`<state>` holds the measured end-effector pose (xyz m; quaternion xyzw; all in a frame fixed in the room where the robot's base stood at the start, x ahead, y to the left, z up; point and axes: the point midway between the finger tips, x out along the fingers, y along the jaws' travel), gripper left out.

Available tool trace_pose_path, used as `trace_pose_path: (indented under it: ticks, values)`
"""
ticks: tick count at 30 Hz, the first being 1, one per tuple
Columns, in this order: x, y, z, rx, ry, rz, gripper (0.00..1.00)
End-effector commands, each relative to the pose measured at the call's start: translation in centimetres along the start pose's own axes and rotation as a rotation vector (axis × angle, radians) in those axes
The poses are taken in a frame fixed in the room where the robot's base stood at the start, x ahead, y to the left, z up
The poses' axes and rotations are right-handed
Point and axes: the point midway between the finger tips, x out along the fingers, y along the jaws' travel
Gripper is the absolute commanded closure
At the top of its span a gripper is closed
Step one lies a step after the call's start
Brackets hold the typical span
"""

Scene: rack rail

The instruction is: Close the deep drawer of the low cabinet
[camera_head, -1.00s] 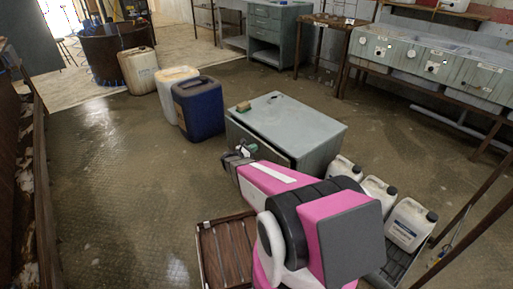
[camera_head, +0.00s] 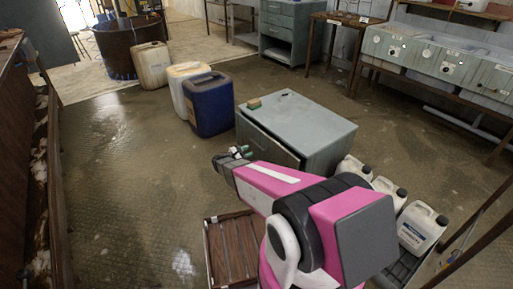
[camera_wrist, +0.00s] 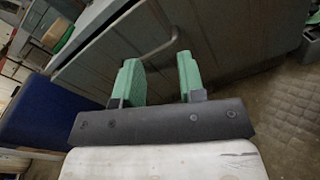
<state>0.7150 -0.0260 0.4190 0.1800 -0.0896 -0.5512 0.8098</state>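The low grey cabinet (camera_head: 310,122) stands on the floor in the middle of the head view. Its drawer front (camera_head: 268,143) faces the lower left, with a dark line along its upper edge; I cannot tell how far the drawer is out. My gripper (camera_head: 243,152) is just in front of this face, partly overlapping it. In the wrist view the gripper (camera_wrist: 160,82) is open, its two green fingers apart with nothing held. A curved bar handle (camera_wrist: 158,50) on the grey front (camera_wrist: 225,38) lies just beyond and between the fingertips. Contact is not visible.
A small green-and-tan block (camera_head: 254,103) lies on the cabinet top. A blue canister (camera_head: 208,104) and a white one (camera_head: 180,85) stand left of the cabinet. White jugs (camera_head: 420,226) stand right. A slatted wooden crate (camera_head: 230,250) is below my arm. Floor to the left is clear.

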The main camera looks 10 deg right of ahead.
Motion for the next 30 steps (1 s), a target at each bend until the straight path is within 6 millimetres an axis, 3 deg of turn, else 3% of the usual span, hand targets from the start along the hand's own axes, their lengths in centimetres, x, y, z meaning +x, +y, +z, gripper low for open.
trace_pose_path:
  ticks: [9, 15, 23, 30]
  values:
    - [1.0, 2.8, -3.4, 0.68, 0.067, -0.062, 0.63]
    - [1.4, 4.0, -4.7, 1.018, 0.087, -0.11, 0.63]
    - [1.8, 4.4, -5.3, 1.171, 0.092, -0.134, 0.63]
    - [4.8, 4.2, -5.7, 1.171, 0.09, -0.135, 0.63]
